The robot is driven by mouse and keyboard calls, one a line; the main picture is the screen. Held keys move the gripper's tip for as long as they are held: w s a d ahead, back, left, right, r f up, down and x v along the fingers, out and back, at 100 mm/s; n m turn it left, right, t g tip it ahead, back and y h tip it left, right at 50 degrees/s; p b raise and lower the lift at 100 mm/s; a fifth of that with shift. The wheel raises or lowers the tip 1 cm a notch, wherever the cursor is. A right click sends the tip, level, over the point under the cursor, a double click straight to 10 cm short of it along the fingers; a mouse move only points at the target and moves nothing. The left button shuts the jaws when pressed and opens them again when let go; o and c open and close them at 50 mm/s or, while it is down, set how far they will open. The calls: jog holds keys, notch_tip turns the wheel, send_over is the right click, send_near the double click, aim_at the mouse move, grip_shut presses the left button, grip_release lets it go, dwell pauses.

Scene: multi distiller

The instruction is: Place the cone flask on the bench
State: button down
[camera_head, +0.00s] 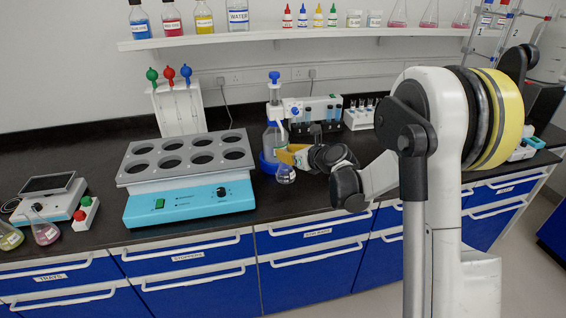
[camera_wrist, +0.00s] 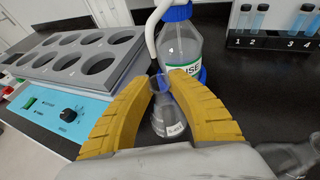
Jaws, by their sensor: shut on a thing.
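The clear cone flask (camera_wrist: 168,112) shows between the yellow fingers in the wrist view, with a small label near its base. In the head view the flask (camera_head: 286,174) is at the fingertips, near the front of the black bench (camera_head: 300,194). My gripper (camera_wrist: 161,84) is shut on its neck. The flask looks upright. I cannot tell whether its base touches the bench. My gripper (camera_head: 288,156) comes in from the right in the head view, and it partly hides the bottle behind the flask.
A dispenser bottle with a blue cap (camera_wrist: 180,42) stands close behind the flask. A blue heating block with round wells (camera_head: 190,180) stands to the left. Tube racks (camera_head: 316,112) stand behind.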

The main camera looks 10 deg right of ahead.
jog(key=shift+w+a, duration=0.25)
jog(key=shift+w, duration=0.3)
jog(key=shift+w+f+b, duration=0.2)
jog(key=shift+f+b, duration=0.95)
jog(key=shift+f, duration=0.55)
jog(key=shift+f, duration=0.15)
jog(key=c, duration=1.3)
grip_release()
